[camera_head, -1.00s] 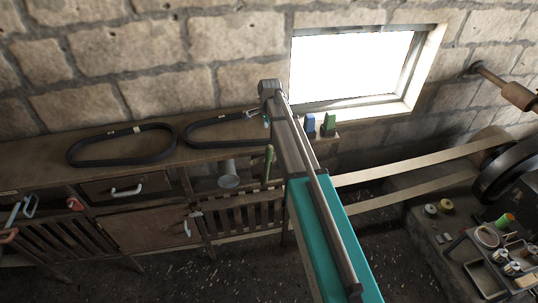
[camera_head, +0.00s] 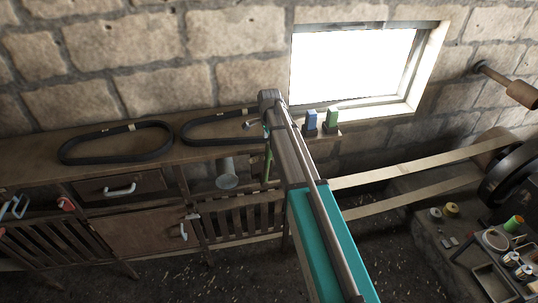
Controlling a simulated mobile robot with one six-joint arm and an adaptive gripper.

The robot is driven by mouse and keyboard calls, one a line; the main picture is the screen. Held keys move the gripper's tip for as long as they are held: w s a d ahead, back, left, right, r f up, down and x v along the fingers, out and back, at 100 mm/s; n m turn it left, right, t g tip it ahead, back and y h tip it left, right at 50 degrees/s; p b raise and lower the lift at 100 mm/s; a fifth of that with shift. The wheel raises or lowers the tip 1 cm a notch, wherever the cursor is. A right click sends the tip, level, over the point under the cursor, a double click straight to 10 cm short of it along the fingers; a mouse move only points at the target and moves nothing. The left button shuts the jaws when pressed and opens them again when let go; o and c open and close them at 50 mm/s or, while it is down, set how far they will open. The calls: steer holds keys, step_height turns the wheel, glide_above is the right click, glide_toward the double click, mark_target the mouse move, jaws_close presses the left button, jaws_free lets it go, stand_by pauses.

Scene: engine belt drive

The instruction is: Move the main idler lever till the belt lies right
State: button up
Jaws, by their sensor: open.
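A pale flat belt (camera_head: 418,167) runs as two strands from a dark wheel (camera_head: 512,176) at the right toward the left, passing behind my teal and grey arm. Its left end is hidden. My gripper (camera_head: 252,124) is small in the picture, at the far end of the arm beside the bench top; it is open and seems empty. A green upright handle (camera_head: 267,165) stands just below it, in front of the bench; I cannot tell whether they touch. I cannot tell for sure which part is the main idler lever.
Two black loop belts (camera_head: 116,143) lie on the wooden bench (camera_head: 35,177) along the stone wall. A blue block (camera_head: 311,121) and a green block (camera_head: 333,119) stand below the window. A tray (camera_head: 490,280) with small parts is at the lower right.

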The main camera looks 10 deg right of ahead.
mark_target(269, 150)
steer(key=shift+f+b, duration=2.5)
steer(key=shift+f, duration=0.3)
jaws_close()
